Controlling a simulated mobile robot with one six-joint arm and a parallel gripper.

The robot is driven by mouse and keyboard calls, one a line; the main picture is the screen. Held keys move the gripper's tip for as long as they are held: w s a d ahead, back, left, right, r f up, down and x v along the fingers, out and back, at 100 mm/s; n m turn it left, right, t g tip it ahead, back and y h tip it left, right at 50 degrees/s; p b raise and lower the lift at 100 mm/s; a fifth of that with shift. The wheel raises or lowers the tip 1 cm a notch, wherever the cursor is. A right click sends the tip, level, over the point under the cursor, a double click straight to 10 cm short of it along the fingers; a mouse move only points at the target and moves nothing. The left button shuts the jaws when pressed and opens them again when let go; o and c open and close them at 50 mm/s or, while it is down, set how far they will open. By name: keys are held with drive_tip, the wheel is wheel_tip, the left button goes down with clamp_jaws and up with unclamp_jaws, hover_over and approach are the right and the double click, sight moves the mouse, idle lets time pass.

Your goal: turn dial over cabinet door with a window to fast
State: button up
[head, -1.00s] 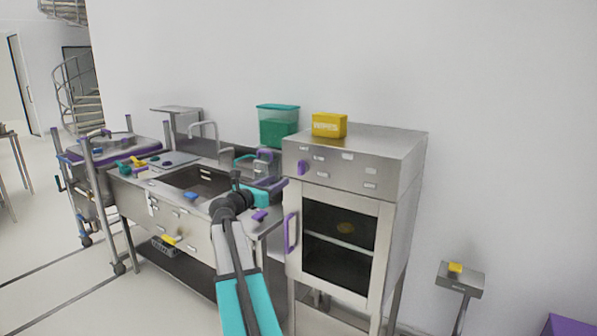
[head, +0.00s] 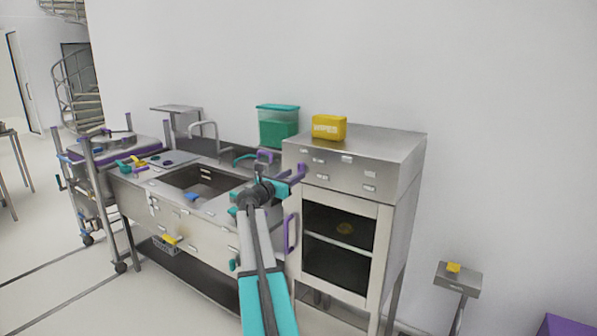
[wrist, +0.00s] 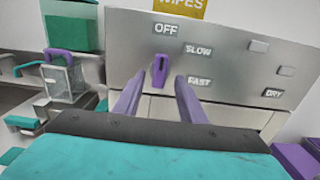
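The purple dial (wrist: 160,70) sits on the steel control panel (wrist: 225,65) in the wrist view. It stands upright, below the OFF label (wrist: 165,30); SLOW (wrist: 198,49) and FAST (wrist: 199,82) are to its right. My gripper (wrist: 159,80) is open, with a purple finger on each side of the dial's lower end; I cannot tell whether they touch it. In the head view my gripper (head: 299,171) is at the panel's left part and hides the dial. Below is the cabinet door (head: 382,250) with a dark window and a purple handle (head: 290,233).
A yellow wipes box (head: 329,127) stands on the cabinet top. A teal-lidded container (head: 278,127) and a sink counter (head: 150,225) are to the left. A small stand with a yellow item (head: 454,267) is at the right. A DRY label (wrist: 272,93) is on the panel.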

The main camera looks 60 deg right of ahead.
sight(299, 172)
drive_tip(key=shift+d+p, duration=0.35)
drive_tip(key=shift+d, duration=1.3)
drive_tip(key=c, duration=0.9)
drive_tip(key=shift+d, duration=0.4)
clamp_jaws()
drive_tip(key=shift+a, duration=0.35)
drive_tip(key=shift+f, duration=0.1)
